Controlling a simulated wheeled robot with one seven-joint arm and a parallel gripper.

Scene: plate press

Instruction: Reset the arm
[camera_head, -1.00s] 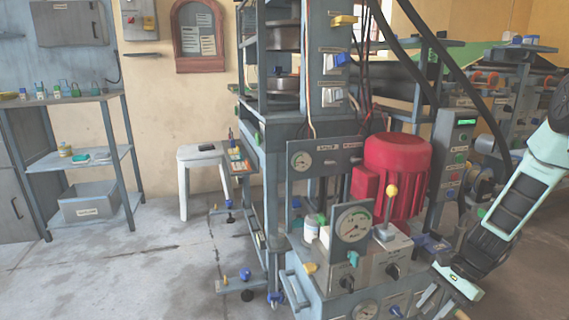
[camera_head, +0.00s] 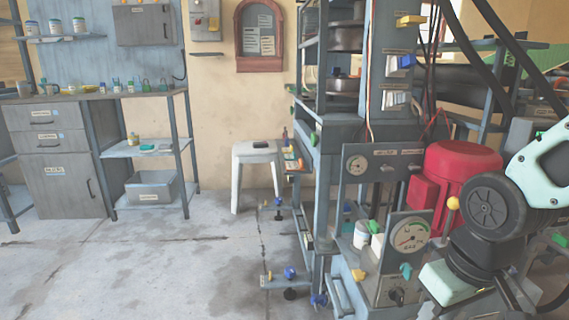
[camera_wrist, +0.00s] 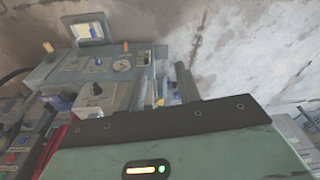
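My arm shows at the right of the head view, pale green with dark joints, folded in front of the plate press. My gripper (camera_head: 515,292) hangs low at the right edge of that view, partly cut off and partly behind the wrist. In the wrist view a dark bar and an upright dark finger (camera_wrist: 186,84) show above my pale green wrist housing. A second finger is hard to make out. I see nothing held. The plate press (camera_head: 372,160) has a red motor (camera_head: 462,170), a round gauge (camera_head: 410,235) and a yellow-knobbed lever (camera_head: 453,203).
My arm is close to the motor and gauge panel. A white stool (camera_head: 256,160) stands left of the press. A shelf rack (camera_head: 160,148) and a grey cabinet (camera_head: 62,165) stand at the left wall. The floor (camera_head: 150,265) between is clear.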

